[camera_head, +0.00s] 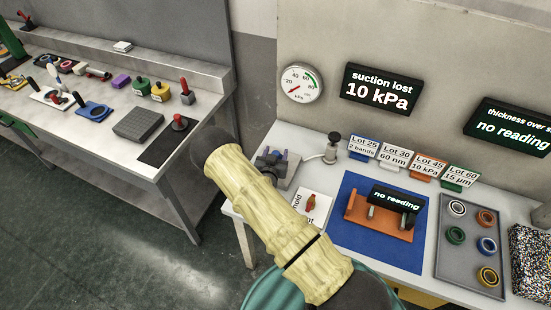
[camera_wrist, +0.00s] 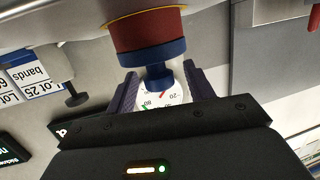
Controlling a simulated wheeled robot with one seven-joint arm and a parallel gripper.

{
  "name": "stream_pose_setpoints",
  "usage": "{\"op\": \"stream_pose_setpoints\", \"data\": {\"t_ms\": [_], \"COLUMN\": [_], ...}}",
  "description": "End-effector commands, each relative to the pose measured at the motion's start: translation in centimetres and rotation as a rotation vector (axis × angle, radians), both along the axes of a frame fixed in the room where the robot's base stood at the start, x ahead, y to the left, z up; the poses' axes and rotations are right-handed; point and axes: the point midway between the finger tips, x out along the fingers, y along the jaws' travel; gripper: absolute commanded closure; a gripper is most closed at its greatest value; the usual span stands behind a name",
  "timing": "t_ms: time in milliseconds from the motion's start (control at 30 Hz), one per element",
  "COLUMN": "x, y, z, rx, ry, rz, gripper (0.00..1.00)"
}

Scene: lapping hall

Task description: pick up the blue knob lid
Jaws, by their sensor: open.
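The blue knob lid (camera_wrist: 152,54) shows in the wrist view, which is upside down here. It sits on a red-brown round pot (camera_wrist: 147,30), its blue knob pointing toward my gripper. My gripper (camera_wrist: 160,78) is open, with one dark purple finger on each side of the knob. I cannot tell whether either finger touches it. In the head view my arm reaches to the left end of the right-hand table, and small blue-purple parts (camera_head: 279,155) show there beside a grey block. I cannot make out the lid for sure in that view.
A white stand with a dark knob (camera_head: 333,146) is close by. The lot signs (camera_head: 363,148), a blue mat (camera_head: 350,242) with an orange fixture (camera_head: 377,219), and a grey tray of rings (camera_head: 470,258) lie to the right. The pressure gauge (camera_head: 301,83) hangs behind.

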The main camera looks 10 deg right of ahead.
Motion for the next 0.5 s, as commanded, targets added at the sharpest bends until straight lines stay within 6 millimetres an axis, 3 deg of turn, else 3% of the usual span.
{"op": "stream_pose_setpoints", "data": {"t_ms": [100,367,500], "x": [0.00,-0.01,0.02], "y": [0.01,0.02,0.02], "z": [0.01,0.02,0.09], "rx": [0.000,0.000,-0.001], "ry": [0.000,0.000,-0.002], "rz": [0.000,0.000,0.000], "gripper": [0.47,0.98,1.00]}}
